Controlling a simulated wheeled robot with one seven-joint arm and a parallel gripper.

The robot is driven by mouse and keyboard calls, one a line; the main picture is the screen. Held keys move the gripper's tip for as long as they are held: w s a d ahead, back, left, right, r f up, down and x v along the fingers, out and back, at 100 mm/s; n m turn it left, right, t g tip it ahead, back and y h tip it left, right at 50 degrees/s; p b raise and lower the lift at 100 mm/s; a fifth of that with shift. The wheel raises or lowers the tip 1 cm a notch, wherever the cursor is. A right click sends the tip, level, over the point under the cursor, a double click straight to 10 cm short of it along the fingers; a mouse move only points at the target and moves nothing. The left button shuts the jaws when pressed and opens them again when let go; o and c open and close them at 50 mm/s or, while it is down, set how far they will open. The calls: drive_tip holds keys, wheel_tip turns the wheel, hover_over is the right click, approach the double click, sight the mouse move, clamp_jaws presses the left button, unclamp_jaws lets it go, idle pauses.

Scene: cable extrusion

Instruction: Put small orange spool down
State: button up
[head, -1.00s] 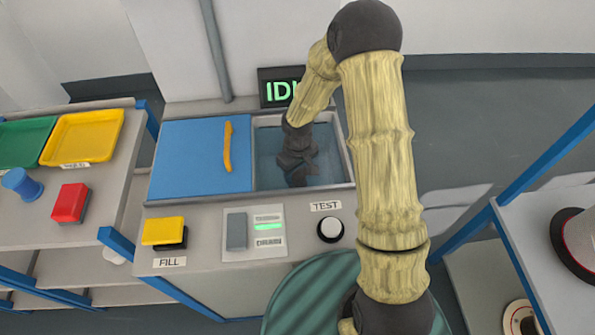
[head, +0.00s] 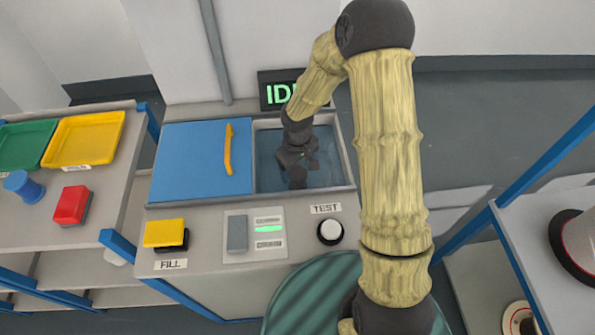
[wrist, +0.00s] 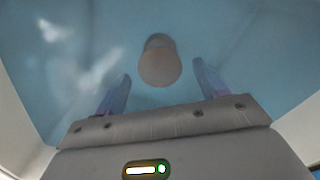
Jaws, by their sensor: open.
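The small spool (wrist: 160,62) shows in the wrist view as a dull orange-brown round end with a darker part behind it. It is inside the blue-tinted tank, and its colour is muted there. My gripper (wrist: 162,74) is open, with one finger to either side of the spool in the picture and a visible gap on both sides. In the head view my gripper (head: 297,160) hangs down inside the open right part of the tank (head: 348,168). A small dark shape shows under it, but I cannot make out the spool clearly there.
A blue lid (head: 185,165) with an orange handle covers the tank's left part. In front are a yellow FILL button (head: 164,232), a drain switch (head: 237,234) and a white TEST button (head: 330,230). Tank walls surround my gripper closely. A side shelf (head: 560,205) stands right.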

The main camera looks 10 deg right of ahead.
sight(298, 174)
wheel_tip(298, 174, up, 9)
drive_tip(key=p, duration=0.1)
idle(0.7)
drive_tip(key=s+d+r+m+t, duration=0.1)
drive_tip(key=s+d+r+m, duration=0.1)
drive_tip(key=s+d+r, duration=0.1)
drive_tip(key=s+d+r+m, duration=0.2)
drive_tip(key=s+d+r, duration=0.1)
drive_tip(key=s, duration=0.3)
drive_tip(key=s+d+r+m+t, duration=0.1)
drive_tip(key=s+d+r+m, duration=0.1)
drive_tip(key=s+d+r, duration=0.1)
drive_tip(key=shift+s+d+r+m+t, duration=0.1)
drive_tip(key=shift+s+d+m+t, duration=0.1)
drive_tip(key=shift+s, duration=0.25)
drive_tip(key=shift+s+d+m+t, duration=0.1)
drive_tip(key=shift+s+m, duration=0.1)
drive_tip(key=shift+s, duration=0.2)
drive_tip(key=shift+c, duration=0.4)
